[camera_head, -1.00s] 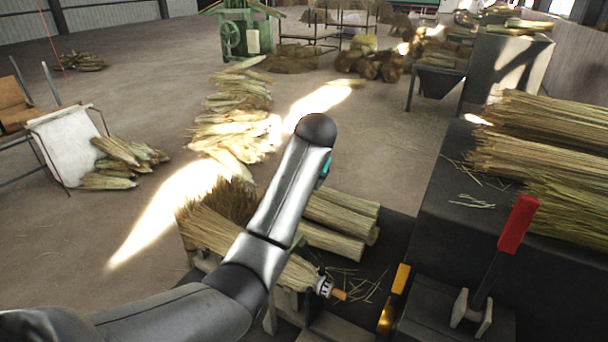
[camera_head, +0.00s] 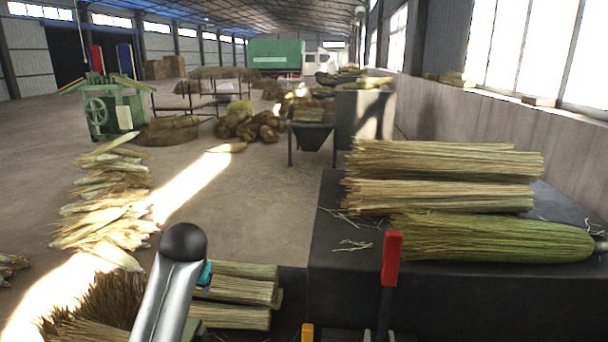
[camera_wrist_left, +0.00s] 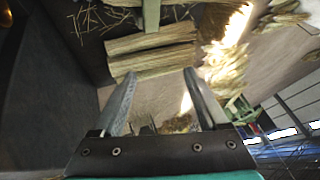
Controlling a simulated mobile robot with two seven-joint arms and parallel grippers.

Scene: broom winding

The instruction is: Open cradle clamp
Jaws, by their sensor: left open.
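A lever with a red handle (camera_head: 391,260) stands upright at the bottom centre-right in the head view, in front of the dark worktable. I take it to belong to the clamp; the clamp's body and cradle are below the picture edge, so I cannot tell the clamp's state. Brown broom straw (camera_head: 92,308) shows at the lower left, partly cut off. My left arm rises from the bottom edge beside it. My left gripper (camera_wrist_left: 160,85) shows in the left wrist view, with its two fingers apart and nothing between them. My right gripper is not in view.
Straw bundles (camera_head: 466,193) lie on the dark worktable (camera_head: 335,245) at the right. Cut bundles (camera_head: 238,291) lie low beside my left arm. They also show in the left wrist view (camera_wrist_left: 150,58). A yellow piece (camera_head: 307,332) sticks up left of the lever. Open floor lies beyond.

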